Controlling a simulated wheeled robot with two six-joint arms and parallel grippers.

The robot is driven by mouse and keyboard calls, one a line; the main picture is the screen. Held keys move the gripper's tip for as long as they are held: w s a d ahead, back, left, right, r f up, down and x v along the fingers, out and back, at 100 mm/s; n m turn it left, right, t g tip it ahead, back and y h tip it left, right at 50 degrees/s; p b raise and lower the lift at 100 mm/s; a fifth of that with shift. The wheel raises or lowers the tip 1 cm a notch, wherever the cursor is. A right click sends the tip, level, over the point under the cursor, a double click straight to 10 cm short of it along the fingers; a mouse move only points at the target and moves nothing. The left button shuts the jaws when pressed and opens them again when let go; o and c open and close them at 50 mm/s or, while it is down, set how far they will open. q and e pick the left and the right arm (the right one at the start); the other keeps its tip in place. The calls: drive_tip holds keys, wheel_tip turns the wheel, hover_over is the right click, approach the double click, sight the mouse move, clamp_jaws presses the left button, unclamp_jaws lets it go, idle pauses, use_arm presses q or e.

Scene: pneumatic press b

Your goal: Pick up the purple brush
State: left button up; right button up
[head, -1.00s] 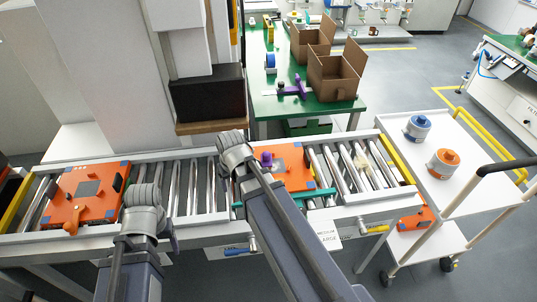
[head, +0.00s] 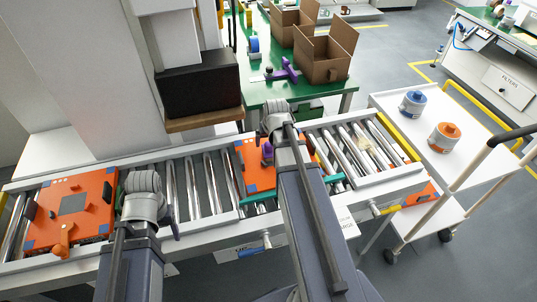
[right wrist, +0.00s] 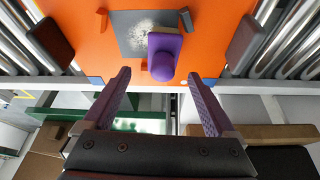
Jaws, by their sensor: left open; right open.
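The purple brush (right wrist: 163,55) lies on the grey patch of an orange plate (right wrist: 225,30), its rounded handle end toward my right gripper (right wrist: 159,75). The right gripper is open, its purple fingers on either side of the handle end in the picture. I cannot tell the height between them. In the head view, the brush (head: 267,152) shows beside my right wrist on the orange plate (head: 258,178); the right fingers are hidden behind the wrist. My left gripper (head: 168,215) is near the left orange plate (head: 75,205), mostly hidden by its wrist.
The plates sit on a roller conveyor (head: 195,185). The plate under the brush has dark upright blocks at its sides (right wrist: 247,42). A black press block (head: 200,92) hangs behind the conveyor. A green table (head: 255,95) with an open carton (head: 322,60) stands behind; a white cart (head: 385,105) stands right.

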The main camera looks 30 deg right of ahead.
sight(268, 147)
use_arm(q)
wheel_tip(268, 147, down, 5)
drive_tip(key=b, duration=0.5)
use_arm(e)
drive_tip(key=x, duration=0.5)
drive_tip(key=shift+a+f, duration=0.15)
drive_tip(key=shift+f, duration=0.1)
drive_tip(key=shift+r, duration=0.1)
clamp_jaws()
